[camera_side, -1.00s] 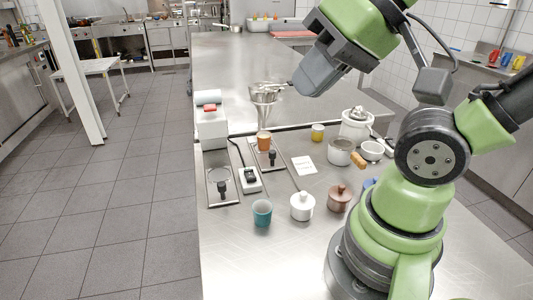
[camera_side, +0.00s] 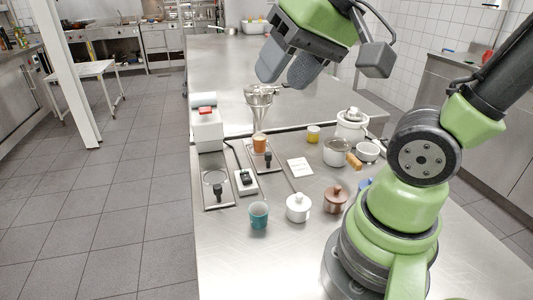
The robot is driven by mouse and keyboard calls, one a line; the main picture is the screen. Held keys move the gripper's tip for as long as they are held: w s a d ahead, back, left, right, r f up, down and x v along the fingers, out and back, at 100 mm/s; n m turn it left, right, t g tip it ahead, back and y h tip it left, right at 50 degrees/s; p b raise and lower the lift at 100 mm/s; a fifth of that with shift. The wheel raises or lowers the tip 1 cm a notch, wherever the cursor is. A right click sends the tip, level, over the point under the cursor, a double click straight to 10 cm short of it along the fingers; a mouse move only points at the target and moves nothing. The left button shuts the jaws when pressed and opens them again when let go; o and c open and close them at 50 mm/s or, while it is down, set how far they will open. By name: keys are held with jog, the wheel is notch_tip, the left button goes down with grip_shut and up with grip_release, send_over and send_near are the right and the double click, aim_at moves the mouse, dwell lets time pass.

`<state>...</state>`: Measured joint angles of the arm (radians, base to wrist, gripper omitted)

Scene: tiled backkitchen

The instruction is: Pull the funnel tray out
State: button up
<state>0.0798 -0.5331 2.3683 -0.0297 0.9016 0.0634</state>
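The funnel (camera_side: 258,102), clear or metallic, stands near the back of the counter's work area. Below it is the funnel tray (camera_side: 274,166), a flat metal plate with an upright black handle (camera_side: 267,158). An orange-brown cup (camera_side: 260,145) stands on the tray under the funnel. My gripper (camera_side: 281,80) is high, just above and right of the funnel mouth. Its two grey fingers are apart with nothing seen between them. It appears clear of the tray and its handle; I cannot tell its exact gap to the funnel.
A second tray (camera_side: 226,199) with a black handle lies front left, beside a switch box (camera_side: 245,182) and white dispenser (camera_side: 207,132). A teal cup (camera_side: 258,215), white pot (camera_side: 298,208) and brown pot (camera_side: 335,199) stand in front. A saucepan (camera_side: 337,150) stands right.

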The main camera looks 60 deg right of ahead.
jog(key=w+d+f+m+g, duration=0.1)
jog(key=w+d+f+m, duration=0.1)
jog(key=w+d, duration=0.25)
jog(key=m+g+h, duration=0.1)
jog(key=m+g, duration=0.4)
jog(key=m, duration=0.2)
send_over(268, 154)
notch_tip(268, 154, down, 16)
notch_tip(268, 154, down, 10)
jog(key=shift+d+r, duration=0.1)
jog(key=shift+d, duration=0.05)
jog(key=shift+c, duration=0.4)
grip_shut()
